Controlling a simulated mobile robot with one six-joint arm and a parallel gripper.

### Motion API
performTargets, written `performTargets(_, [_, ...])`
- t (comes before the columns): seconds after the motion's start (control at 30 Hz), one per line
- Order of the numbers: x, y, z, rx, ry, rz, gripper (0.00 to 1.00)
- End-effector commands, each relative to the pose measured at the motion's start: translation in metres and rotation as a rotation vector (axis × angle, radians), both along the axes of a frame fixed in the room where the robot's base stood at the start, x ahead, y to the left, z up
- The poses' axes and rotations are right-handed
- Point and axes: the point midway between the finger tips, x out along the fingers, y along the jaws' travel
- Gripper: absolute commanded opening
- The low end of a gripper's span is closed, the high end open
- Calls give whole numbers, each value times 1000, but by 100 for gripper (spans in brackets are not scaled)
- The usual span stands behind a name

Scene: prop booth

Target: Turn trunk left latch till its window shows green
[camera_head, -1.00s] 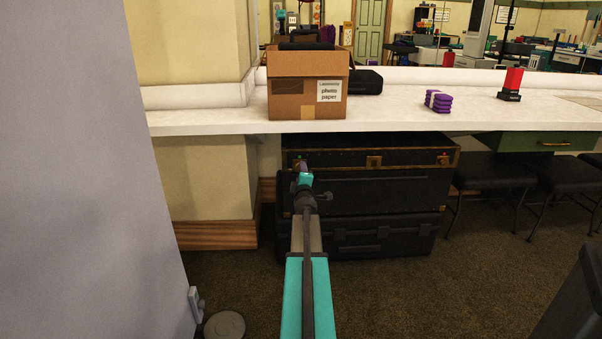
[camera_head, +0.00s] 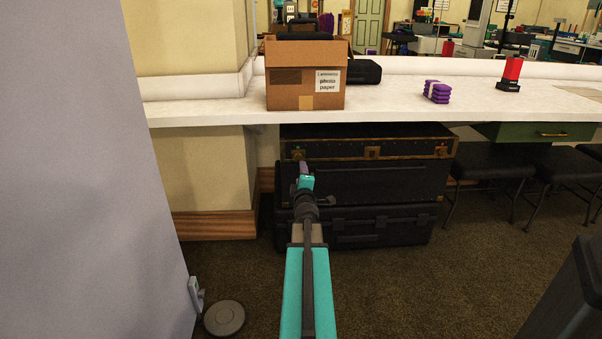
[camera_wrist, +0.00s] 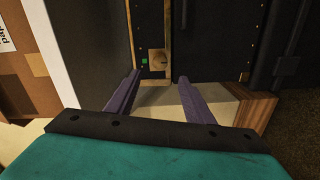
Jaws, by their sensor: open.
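The black trunk (camera_head: 335,143) with brass edging sits under the counter. Its left latch (camera_head: 298,153) is a small brass plate at the left end of its front. In the wrist view the left latch (camera_wrist: 158,61) shows a round knob, and a small window (camera_wrist: 145,61) beside it is green. My gripper (camera_head: 304,168) is just below the latch in the head view. In the wrist view my gripper (camera_wrist: 158,78) is open, its two purple fingers apart and nothing between them. The fingertips appear clear of the knob.
A black case (camera_head: 400,222) lies under the trunk. The white counter (camera_head: 400,112) overhangs it and holds a photo paper box (camera_head: 290,85). A pale pillar (camera_head: 205,180) stands left of the trunk, and stools (camera_head: 490,165) stand to the right. Carpet in front is open.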

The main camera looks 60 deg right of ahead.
Motion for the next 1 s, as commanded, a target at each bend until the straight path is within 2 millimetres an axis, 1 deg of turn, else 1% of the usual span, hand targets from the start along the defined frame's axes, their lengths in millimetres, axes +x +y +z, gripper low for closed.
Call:
performTargets(0.1, [-5, 7, 1, 0, 0, 0, 48])
performTargets(0.33, [-9, 10, 1, 1, -1, -2, 48])
performTargets(0.83, [-9, 11, 1, 1, -1, -2, 48])
performTargets(1.0, [-2, 17, -3, 32, -3, -1, 48])
